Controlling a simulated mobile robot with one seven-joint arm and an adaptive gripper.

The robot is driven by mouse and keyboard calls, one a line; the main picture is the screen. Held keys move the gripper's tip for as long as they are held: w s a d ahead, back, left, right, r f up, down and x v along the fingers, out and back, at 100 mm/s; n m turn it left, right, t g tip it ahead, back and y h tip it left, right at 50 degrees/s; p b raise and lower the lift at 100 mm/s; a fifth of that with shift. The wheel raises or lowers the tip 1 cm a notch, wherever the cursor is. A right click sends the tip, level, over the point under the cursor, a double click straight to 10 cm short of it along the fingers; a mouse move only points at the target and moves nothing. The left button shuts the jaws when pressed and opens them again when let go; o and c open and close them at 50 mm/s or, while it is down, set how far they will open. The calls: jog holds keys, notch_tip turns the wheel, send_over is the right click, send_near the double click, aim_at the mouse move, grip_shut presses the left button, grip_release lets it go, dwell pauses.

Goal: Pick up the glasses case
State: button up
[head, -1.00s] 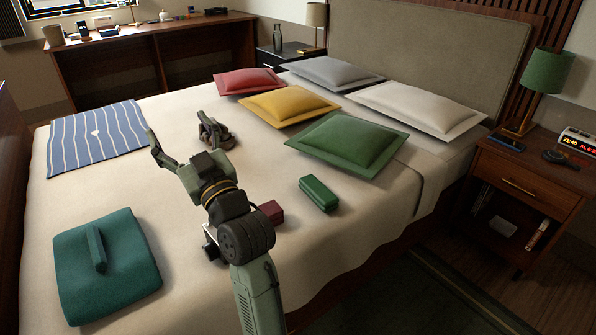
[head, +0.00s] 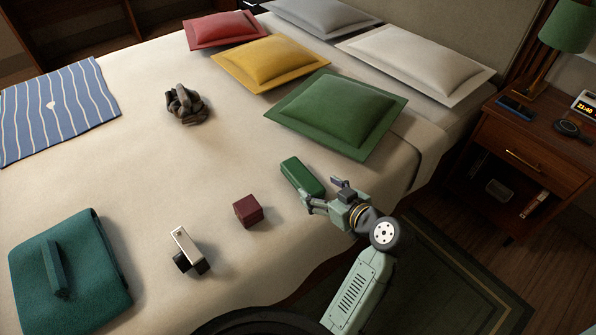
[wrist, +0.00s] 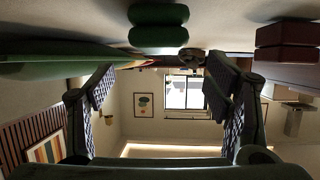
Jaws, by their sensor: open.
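The glasses case, which I take to be the green rounded oblong box (head: 302,177), lies on the bed in front of the green pillow. In the wrist view it also shows (wrist: 158,25), at the top, beyond the fingers and not between them. My gripper (head: 321,194) is open and empty, low over the bed at the near right end of the case. Its fingers are spread and point toward the case. In the head view I cannot tell whether a fingertip touches the case.
A nightstand (head: 528,150) stands right.

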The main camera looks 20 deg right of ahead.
aim_at(302, 175)
jog(key=x, duration=0.3)
jog(key=p+x, duration=0.1)
jog(key=x, duration=0.2)
jog(key=p+x, duration=0.1)
jog(key=x, duration=0.2)
jog(key=shift+w+a+r, duration=0.1)
jog(key=shift+w+r, duration=0.1)
jog(key=shift+w, duration=0.1)
jog(key=c, duration=1.3)
